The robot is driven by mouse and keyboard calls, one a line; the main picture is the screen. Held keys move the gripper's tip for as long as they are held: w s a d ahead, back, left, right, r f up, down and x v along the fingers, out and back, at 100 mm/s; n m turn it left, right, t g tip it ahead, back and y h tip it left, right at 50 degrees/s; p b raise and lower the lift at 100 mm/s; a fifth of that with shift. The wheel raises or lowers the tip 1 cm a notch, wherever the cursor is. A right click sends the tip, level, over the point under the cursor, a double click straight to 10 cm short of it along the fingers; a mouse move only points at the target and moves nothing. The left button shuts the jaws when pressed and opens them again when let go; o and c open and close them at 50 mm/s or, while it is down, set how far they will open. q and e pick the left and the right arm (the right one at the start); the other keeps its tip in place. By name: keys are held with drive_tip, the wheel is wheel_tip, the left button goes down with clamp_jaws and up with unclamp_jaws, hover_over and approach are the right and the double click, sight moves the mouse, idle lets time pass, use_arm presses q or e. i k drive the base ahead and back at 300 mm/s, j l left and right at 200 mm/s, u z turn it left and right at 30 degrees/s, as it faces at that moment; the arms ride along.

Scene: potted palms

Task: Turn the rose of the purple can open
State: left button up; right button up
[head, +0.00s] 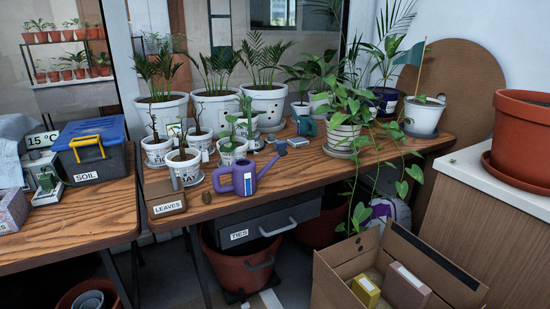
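The purple watering can (244,181) stands upright near the front edge of the wooden table (330,177). A pale strip shows on its side. Its handle is on the left and its spout rises to the right. The blue-grey rose (281,147) sits at the spout's tip; it is too small to tell whether it is open or shut. Neither of my grippers is in view.
White pots of small plants crowd behind the can. A LEAVES box (166,199) is at its left. A teal can (307,126) stands further back. Trailing vine leaves (352,110) hang at the right. An open cardboard box (333,284) is below.

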sight(282, 152)
drive_tip(key=i+l+u, duration=0.2)
drive_tip(key=i+u, duration=0.15)
drive_tip(key=i, duration=0.15)
drive_tip(key=i+l+u, duration=0.4)
drive_tip(key=i+j, duration=0.05)
